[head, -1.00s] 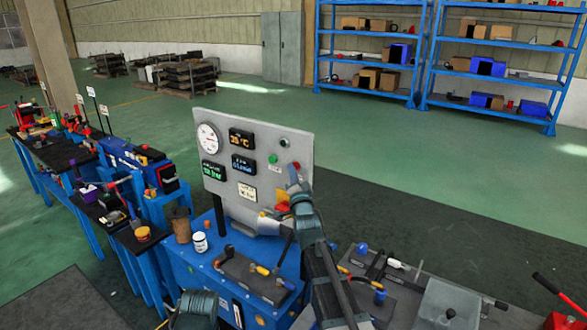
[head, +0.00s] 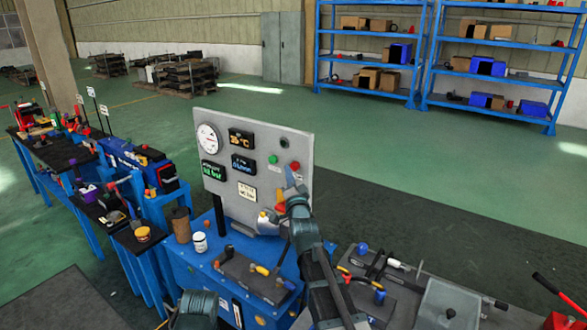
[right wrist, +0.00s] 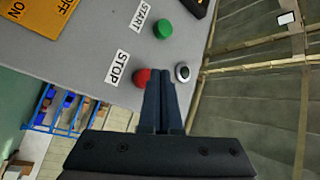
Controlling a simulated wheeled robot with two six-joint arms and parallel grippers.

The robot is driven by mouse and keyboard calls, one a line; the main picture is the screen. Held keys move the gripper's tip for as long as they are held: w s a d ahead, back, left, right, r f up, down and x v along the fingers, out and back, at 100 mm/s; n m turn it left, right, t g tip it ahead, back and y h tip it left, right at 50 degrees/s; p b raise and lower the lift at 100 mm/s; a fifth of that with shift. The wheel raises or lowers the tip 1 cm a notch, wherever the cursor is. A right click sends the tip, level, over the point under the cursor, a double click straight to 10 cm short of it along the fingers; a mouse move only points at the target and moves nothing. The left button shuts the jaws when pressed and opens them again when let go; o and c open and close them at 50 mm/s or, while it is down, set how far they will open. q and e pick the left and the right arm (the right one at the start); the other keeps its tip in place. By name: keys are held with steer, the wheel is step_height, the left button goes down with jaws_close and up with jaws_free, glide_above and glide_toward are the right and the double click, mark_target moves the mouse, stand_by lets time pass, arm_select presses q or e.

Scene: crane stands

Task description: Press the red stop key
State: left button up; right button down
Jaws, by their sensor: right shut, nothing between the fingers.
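The red stop key (head: 295,166) sits on the right part of the upright grey panel (head: 228,126). In the right wrist view the red key (right wrist: 141,76) is beside the STOP label and partly hidden by my fingers. My right gripper (head: 288,170) is shut and empty, its fingers pointing at the panel close to the key. In the right wrist view its fingertips (right wrist: 164,72) overlap the key's right edge; I cannot tell whether they touch it. My left gripper does not show.
A green START button (right wrist: 163,29) and a round black-and-silver control (right wrist: 183,72) are close to the red key. A yellow ON/OFF plate (right wrist: 50,28) is on the panel too. A white jar (head: 200,243) stands on the blue bench below the panel.

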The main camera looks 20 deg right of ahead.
steer(key=shift+s+a, duration=0.8)
steer(key=shift+a, duration=0.2)
steer(key=shift+s+a, duration=0.75)
steer(key=shift+a, duration=0.25)
steer(key=s+a+f+n+g+y, duration=0.3)
steer(key=a+f+n+g+y, duration=0.25)
steer(key=a+f, duration=0.5)
steer(key=s+a+f+n+g, duration=0.6)
steer(key=s+a+f+g, duration=0.1)
steer(key=s+f, duration=0.3)
steer(key=s+f+n+g+h, duration=0.2)
steer(key=s+f+g, duration=0.1)
steer(key=s, duration=0.7)
steer(key=s+d+f+n+g+h, duration=0.1)
steer(key=s+g, duration=0.4)
steer(key=s, duration=0.6)
step_height(320, 180, down, 2)
steer(key=shift+d+f+n+h, duration=0.25)
steer(key=shift+n+h, duration=0.3)
steer(key=shift+n, duration=0.7)
